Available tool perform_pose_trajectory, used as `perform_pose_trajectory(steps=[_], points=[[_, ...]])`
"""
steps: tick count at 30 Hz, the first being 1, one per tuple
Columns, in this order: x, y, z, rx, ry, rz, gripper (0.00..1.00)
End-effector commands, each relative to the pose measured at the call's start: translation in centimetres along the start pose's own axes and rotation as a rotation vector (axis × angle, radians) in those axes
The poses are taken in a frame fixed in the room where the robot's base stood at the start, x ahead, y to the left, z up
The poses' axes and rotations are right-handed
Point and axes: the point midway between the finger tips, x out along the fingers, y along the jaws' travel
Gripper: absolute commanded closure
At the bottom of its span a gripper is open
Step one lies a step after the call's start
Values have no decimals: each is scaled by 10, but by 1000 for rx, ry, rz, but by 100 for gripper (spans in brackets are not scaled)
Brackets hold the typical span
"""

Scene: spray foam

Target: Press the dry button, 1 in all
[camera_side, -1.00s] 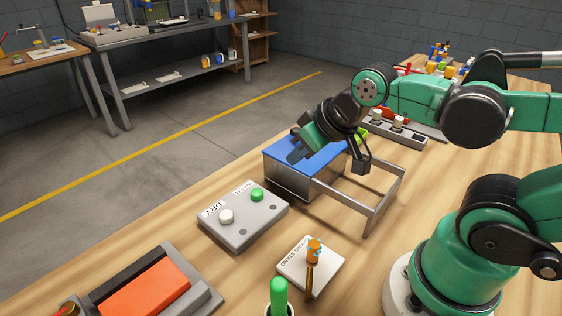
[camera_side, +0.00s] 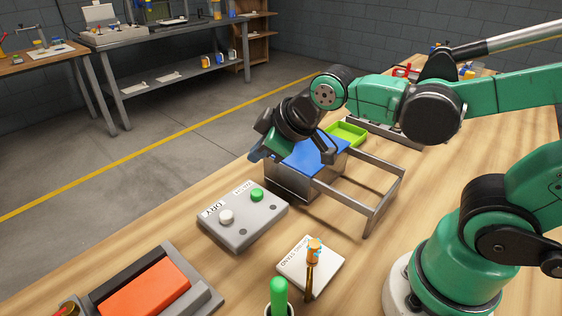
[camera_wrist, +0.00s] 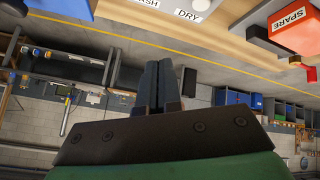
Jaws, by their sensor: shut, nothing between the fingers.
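The grey button box (camera_side: 242,219) sits on the wooden table. It has a white button (camera_side: 226,216) by the DRY label and a green button (camera_side: 257,195) by the other label. In the wrist view the DRY label (camera_wrist: 187,15) and part of the white button (camera_wrist: 201,4) show at the top edge. My gripper (camera_side: 258,156) is shut and empty. It is above the left end of the blue-topped metal box, behind and above the button box, and apart from the buttons.
The blue-topped box (camera_side: 312,155) with its metal frame (camera_side: 372,213) stands right of the button box. A white stand (camera_side: 325,267) holds an orange-topped stick. An orange block (camera_side: 145,289) lies in a grey tray. A green tray (camera_side: 347,133) is behind.

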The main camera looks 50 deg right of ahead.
Motion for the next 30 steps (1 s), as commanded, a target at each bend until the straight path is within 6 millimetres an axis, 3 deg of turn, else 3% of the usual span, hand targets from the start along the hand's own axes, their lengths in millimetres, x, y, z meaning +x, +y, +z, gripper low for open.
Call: perform_pose_trajectory(steps=[3, 9, 23, 30], points=[[14, -13, -22, -206, 51, -10, 100], [27, -28, -40, -411, 104, -11, 100], [30, -31, -42, -444, 112, -10, 100], [46, -36, -30, -442, 112, -10, 100]])
